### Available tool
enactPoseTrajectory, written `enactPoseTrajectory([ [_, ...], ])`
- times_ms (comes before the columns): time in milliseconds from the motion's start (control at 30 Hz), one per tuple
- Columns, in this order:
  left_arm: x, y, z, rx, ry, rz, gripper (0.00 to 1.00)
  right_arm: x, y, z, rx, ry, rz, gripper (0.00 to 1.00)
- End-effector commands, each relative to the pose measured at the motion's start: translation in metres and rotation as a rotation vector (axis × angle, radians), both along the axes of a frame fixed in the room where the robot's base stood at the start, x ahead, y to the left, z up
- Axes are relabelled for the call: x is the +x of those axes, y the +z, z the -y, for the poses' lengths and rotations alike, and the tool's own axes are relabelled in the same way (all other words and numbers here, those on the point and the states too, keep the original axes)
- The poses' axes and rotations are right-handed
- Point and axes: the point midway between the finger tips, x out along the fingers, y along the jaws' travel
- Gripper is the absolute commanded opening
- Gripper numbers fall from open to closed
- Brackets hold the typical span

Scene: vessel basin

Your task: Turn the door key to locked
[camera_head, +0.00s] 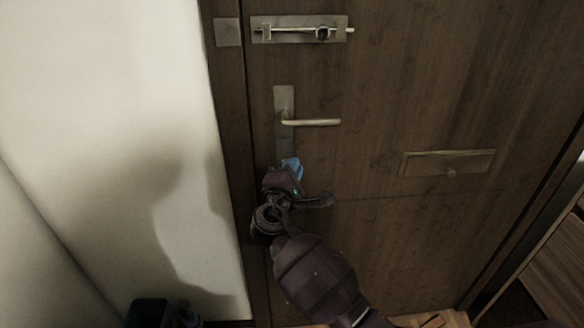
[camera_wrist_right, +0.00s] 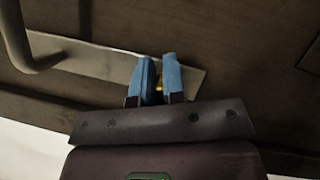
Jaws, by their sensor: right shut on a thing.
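The dark wooden door (camera_head: 400,90) fills the middle of the head view. Its metal lock plate (camera_head: 284,103) carries a lever handle (camera_head: 318,122). My right gripper (camera_head: 291,163) is at the lower end of this plate, below the lever. In the wrist view its blue fingertips (camera_wrist_right: 158,80) are close together at the plate (camera_wrist_right: 185,72), with a small brass-coloured bit of the key (camera_wrist_right: 159,86) between them. The gripper is shut on the key. Most of the key and the keyhole are hidden by the fingers. My left gripper is not in view.
A sliding bolt (camera_head: 300,30) is mounted above the lever plate. A metal letter plate (camera_head: 448,163) is to the right. A pale wall (camera_head: 100,80) stands left of the door frame. The lever handle (camera_wrist_right: 30,45) is near the fingers in the wrist view.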

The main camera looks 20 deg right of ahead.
Motion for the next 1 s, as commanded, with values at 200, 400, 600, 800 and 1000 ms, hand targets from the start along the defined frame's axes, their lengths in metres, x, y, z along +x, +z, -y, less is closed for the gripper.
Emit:
enactPoseTrajectory([
  [200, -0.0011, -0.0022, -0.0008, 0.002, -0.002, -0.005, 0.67, -0.0002, -0.0093, -0.0049, 0.18, 0.013, 0.037, 0.0],
  [400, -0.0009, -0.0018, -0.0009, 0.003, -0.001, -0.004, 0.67, 0.0, -0.0102, -0.0053, 0.298, 0.014, 0.073, 0.0],
  [600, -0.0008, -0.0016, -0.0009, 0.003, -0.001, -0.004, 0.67, 0.0001, -0.0107, -0.006, 0.369, 0.015, 0.094, 0.0],
  [800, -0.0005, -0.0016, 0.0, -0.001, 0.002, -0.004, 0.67, 0.0004, -0.0107, -0.0058, 0.401, 0.015, 0.104, 0.0],
  [1000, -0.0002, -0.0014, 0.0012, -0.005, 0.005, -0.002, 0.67, 0.0005, -0.0101, -0.006, 0.406, 0.016, 0.107, 0.0],
])
